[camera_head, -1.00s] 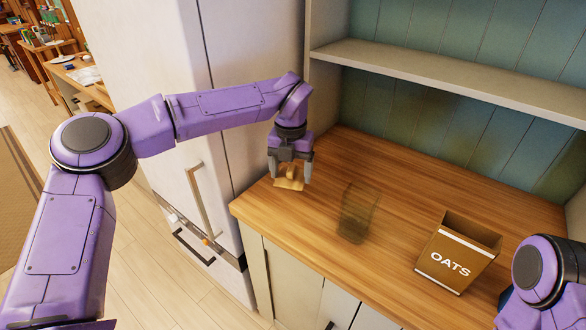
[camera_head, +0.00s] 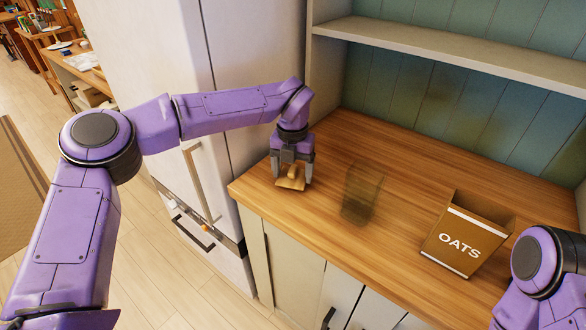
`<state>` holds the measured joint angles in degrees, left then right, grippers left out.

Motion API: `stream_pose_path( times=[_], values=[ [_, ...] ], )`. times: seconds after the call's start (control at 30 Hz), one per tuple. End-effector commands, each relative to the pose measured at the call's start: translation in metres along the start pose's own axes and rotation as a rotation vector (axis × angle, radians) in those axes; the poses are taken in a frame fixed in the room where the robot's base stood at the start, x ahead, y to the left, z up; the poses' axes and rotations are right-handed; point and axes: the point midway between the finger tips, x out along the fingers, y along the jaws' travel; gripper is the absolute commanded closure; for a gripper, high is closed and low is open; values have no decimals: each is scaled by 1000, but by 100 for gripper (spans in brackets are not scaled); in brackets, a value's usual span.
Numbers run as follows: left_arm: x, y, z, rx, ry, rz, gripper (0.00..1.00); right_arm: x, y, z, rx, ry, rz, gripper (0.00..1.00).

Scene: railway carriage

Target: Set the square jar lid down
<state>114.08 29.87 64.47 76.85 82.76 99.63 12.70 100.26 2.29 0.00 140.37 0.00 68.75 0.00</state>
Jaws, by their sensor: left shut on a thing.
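The square jar lid (camera_head: 290,184) is a small tan wooden piece at the left end of the wooden counter. My left gripper (camera_head: 291,172) points down and is shut on the lid's raised part. The lid is at or just above the counter top; I cannot tell whether it touches. A clear dark-tinted square jar (camera_head: 360,196) stands open to the right of the lid, apart from it. My right arm (camera_head: 540,268) shows at the lower right; its gripper is out of the picture.
A brown open-topped OATS box (camera_head: 466,236) stands on the counter (camera_head: 420,180) to the right. A shelf (camera_head: 440,62) runs above the back of the counter. A white fridge (camera_head: 225,80) stands at left. The counter behind the jar is clear.

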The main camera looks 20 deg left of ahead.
Motion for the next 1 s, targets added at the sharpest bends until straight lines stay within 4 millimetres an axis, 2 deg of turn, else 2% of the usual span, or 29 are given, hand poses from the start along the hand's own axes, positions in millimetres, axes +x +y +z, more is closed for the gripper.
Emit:
stream_pose_path(
  times=[0.43,0.47,0.5,0.53,0.8,0.87,1.0],
  values=[
    [5,0,0,0,0,0,51,3,0,1,0,0,0,57],
    [5,0,0,0,0,0,19,3,0,1,0,0,0,57],
    [5,0,0,0,0,0,6,2,0,1,0,0,0,57],
    [5,0,0,0,0,0,0,2,0,1,0,0,0,57],
    [1,0,0,0,-1,0,0,3,0,1,0,0,0,57],
    [-7,0,1,0,-3,0,0,5,0,2,0,0,0,57],
    [-39,0,1,-2,-5,-1,0,9,-1,4,0,0,0,57]
  ],
)
